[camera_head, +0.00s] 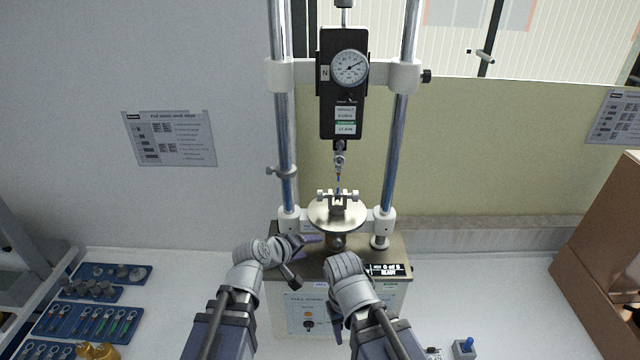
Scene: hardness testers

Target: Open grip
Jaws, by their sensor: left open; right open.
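The tester's lower grip (337,203), a small metal clamp with side knobs, sits on the round steel plate (352,214). A thin piece with a blue part (338,184) stands above it, below the upper hook (340,158). Whether the piece is held in the clamp is too small to tell. My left gripper (308,262) is open at the front left of the tester's base, below and left of the plate, apart from the grip. My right gripper (335,314) is open in front of the base, lower down; its fingers are mostly hidden by its own wrist.
Two steel columns (403,130) flank the force gauge (348,68). Blue trays (75,322) with small parts lie at left. A cardboard box (600,250) stands at right. The white bench right of the base is mostly clear.

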